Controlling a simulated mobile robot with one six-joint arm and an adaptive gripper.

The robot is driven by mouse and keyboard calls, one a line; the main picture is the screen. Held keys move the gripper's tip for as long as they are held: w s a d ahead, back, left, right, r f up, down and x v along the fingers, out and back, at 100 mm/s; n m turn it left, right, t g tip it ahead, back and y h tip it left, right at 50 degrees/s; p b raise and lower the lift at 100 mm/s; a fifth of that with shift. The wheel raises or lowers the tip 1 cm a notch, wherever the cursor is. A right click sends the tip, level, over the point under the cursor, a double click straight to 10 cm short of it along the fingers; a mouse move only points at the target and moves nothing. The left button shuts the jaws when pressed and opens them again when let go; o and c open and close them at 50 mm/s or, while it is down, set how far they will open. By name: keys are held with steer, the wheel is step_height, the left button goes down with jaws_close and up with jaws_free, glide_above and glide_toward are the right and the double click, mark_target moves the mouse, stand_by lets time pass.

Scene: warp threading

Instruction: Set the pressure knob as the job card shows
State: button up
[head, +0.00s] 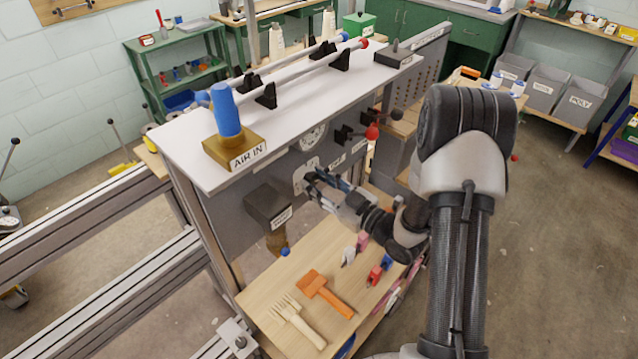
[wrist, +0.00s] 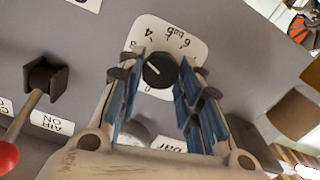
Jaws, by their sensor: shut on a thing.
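The dial reads upside down in the wrist view, and the pointer slants to the upper left there. My gripper (wrist: 160,75) has its blue-padded fingers on either side of the knob, shut on it. I cannot make out a job card.
A red-ended lever (wrist: 8,157) by an "AIR ON" label is near my gripper. A round gauge (head: 313,137) is above the dial. A grey box (head: 268,206) sticks out left of it. A wooden shelf (head: 262,300) below holds a comb and an orange brush.

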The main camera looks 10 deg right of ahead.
steer(key=shift+m+p, duration=0.65)
steer(key=shift+m, duration=1.75)
steer(key=shift+c, duration=0.2)
steer(key=o, duration=1.1)
steer(key=shift+c, duration=0.2)
steer(key=v, duration=1.2)
steer(key=shift+w, duration=0.1)
